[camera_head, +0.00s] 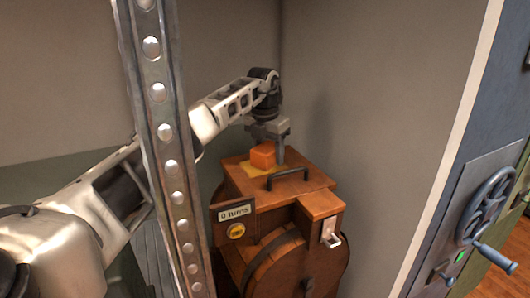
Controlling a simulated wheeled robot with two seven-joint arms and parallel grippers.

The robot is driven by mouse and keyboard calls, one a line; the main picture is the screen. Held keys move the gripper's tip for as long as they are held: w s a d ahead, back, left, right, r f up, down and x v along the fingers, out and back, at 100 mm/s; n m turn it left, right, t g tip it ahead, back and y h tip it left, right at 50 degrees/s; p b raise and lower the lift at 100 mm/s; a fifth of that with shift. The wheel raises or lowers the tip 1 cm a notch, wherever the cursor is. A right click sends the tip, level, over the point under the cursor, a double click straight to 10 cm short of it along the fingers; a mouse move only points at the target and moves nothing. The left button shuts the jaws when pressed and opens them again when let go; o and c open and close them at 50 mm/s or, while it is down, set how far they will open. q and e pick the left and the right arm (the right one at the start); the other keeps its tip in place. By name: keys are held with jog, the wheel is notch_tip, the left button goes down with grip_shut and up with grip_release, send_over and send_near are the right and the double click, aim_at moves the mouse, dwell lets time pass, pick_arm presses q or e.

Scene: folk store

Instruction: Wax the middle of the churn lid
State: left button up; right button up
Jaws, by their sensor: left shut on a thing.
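The wooden churn (297,262) stands at the centre, with its flat lid (233,180) on top. The lid has a dark bar handle (287,177) towards its front and a yellowish patch (249,169) behind the handle. My left gripper (270,148) points down over the back part of the lid. It is shut on an orange wax block (262,157), which is at the yellowish patch. I cannot tell whether the block touches the lid. My right gripper is out of view.
The churn has a "0 turns" sign (235,211), a yellow button (236,231) and a white latch (331,237). A perforated metal post (166,131) stands in front of my left arm. A handwheel (488,204) is on the blue-grey panel at right.

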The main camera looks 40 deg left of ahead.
pick_arm(q)
jog(key=s+a, duration=0.3)
jog(key=s, duration=0.3)
jog(key=s+a, duration=0.3)
jog(key=s, duration=0.3)
jog(key=shift+s+a, duration=0.25)
jog(key=shift+s, duration=0.15)
dwell(0.8)
notch_tip(320, 180, up, 6)
dwell(0.7)
jog(key=shift+r, duration=0.15)
notch_tip(320, 180, up, 3)
jog(key=shift+f, duration=0.1)
dwell(0.4)
dwell(0.4)
